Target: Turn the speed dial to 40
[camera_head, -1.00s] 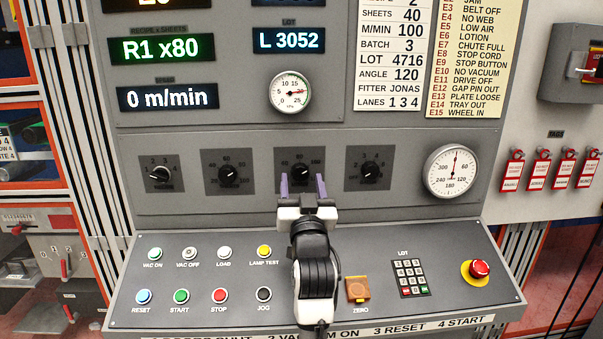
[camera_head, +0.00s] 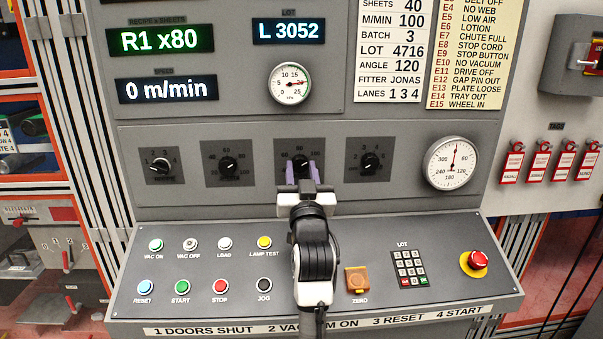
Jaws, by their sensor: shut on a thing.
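My gripper (camera_head: 303,173) is in front of the third dial (camera_head: 299,160) from the left on the grey panel. Its two purple fingers are shut on the knob of that dial, one on each side. The fingers hide much of the knob, so its pointer cannot be read; 80 and 100 show on the scale above. The second dial (camera_head: 227,165) has a scale reaching 100 and stands untouched to the left. The labels under the dials are too blurred to read. The speed display (camera_head: 167,90) reads 0 m/min.
A first dial (camera_head: 161,165) and a fourth dial (camera_head: 369,163) flank these. A round gauge (camera_head: 452,163) is at right. Below, the sloped console carries several buttons, a keypad (camera_head: 409,268), an orange cover (camera_head: 357,280) and a red stop button (camera_head: 477,260).

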